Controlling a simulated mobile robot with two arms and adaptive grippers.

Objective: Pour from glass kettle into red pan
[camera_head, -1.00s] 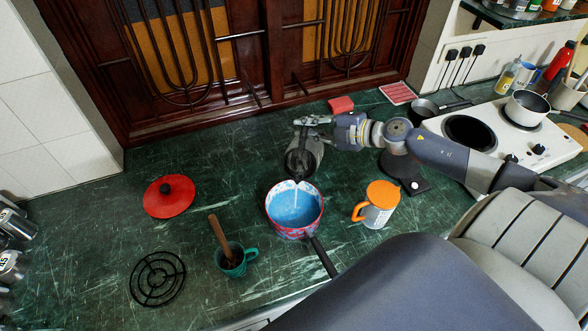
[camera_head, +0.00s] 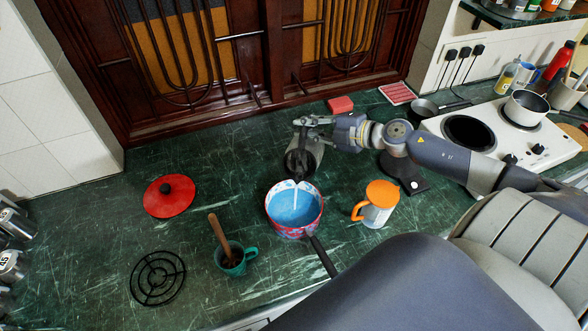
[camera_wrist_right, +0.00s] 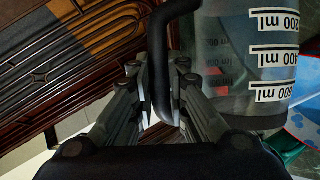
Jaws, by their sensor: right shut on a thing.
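The glass kettle (camera_head: 304,155) is tilted steeply, its dark lid end toward the red pan, just behind and above the pan's rim. A pale stream runs from it into the red pan (camera_head: 293,233), which holds bluish liquid and has a black handle toward the front. My right gripper (camera_head: 305,121) is shut on the kettle's black handle; the right wrist view shows the fingers (camera_wrist_right: 165,95) around this handle and the kettle's clear body (camera_wrist_right: 248,60) with millilitre marks. The pan shows only partly at the right edge of that view. My left gripper is not in view.
A red lid (camera_head: 168,196), a teal mug (camera_head: 234,258) with a brown stick and a black trivet (camera_head: 158,278) stand to the left. An orange-lidded jug (camera_head: 378,205) stands right of the pan. A white hob (camera_head: 500,128) is at the right.

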